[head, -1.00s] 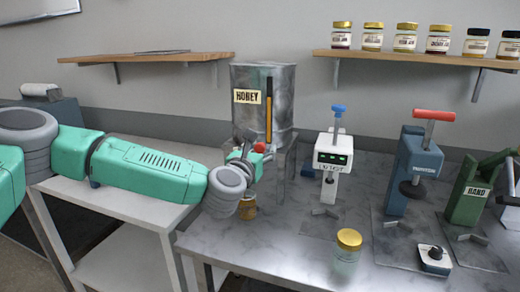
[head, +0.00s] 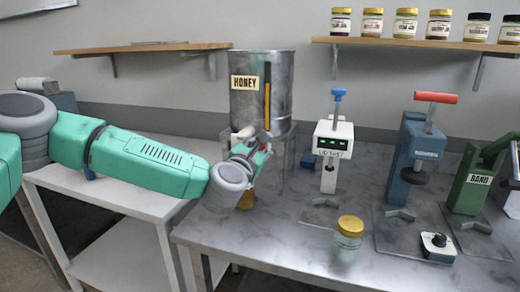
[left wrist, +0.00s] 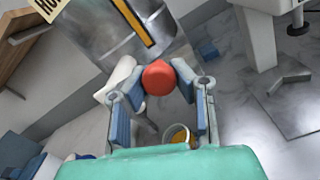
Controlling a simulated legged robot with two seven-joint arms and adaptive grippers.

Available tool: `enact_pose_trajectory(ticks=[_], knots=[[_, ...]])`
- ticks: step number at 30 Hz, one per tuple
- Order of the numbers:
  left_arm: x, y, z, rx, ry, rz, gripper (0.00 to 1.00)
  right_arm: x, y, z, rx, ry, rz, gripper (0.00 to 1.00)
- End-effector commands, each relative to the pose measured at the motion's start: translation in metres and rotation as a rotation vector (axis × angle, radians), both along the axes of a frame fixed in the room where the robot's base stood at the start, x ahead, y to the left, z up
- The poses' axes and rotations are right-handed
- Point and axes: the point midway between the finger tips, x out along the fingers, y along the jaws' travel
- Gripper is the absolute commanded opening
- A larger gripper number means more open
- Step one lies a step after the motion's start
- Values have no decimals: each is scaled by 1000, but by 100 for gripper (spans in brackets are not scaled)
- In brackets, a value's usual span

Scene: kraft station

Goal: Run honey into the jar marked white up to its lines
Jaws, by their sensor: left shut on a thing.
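The honey tank (head: 262,95) is a grey metal drum with a HONEY label and an amber sight strip, on a stand at the bench's back left. My left gripper (head: 262,150) is at its front, shut on a red ball knob (left wrist: 159,78) that sits between the fingers in the left wrist view. An open jar (left wrist: 178,135) with amber honey in it stands below the knob. It also shows in the head view (head: 246,201), partly hidden by my wrist. Its marking and lines cannot be read. My right gripper is out of view.
A gold-lidded jar (head: 349,235) stands at the bench's front. A white lid tester (head: 332,150), a blue press (head: 415,155) and a green BAND device (head: 472,188) stand to the right. Several filled jars line the upper shelf (head: 420,43).

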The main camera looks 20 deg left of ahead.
Motion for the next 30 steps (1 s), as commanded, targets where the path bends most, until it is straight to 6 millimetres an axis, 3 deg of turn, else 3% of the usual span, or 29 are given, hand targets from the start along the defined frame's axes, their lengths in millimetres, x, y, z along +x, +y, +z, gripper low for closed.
enact_pose_trajectory(ticks=[7,8,9,22,30], knots=[[-1,-1,-2,5,6,-2,0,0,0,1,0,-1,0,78],[-1,-1,-2,4,6,-2,30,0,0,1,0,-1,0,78],[-1,-1,-2,4,6,-2,44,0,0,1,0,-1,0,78],[-7,-1,-1,2,5,-4,46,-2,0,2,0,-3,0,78],[-58,2,-1,1,6,-4,46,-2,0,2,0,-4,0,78]])
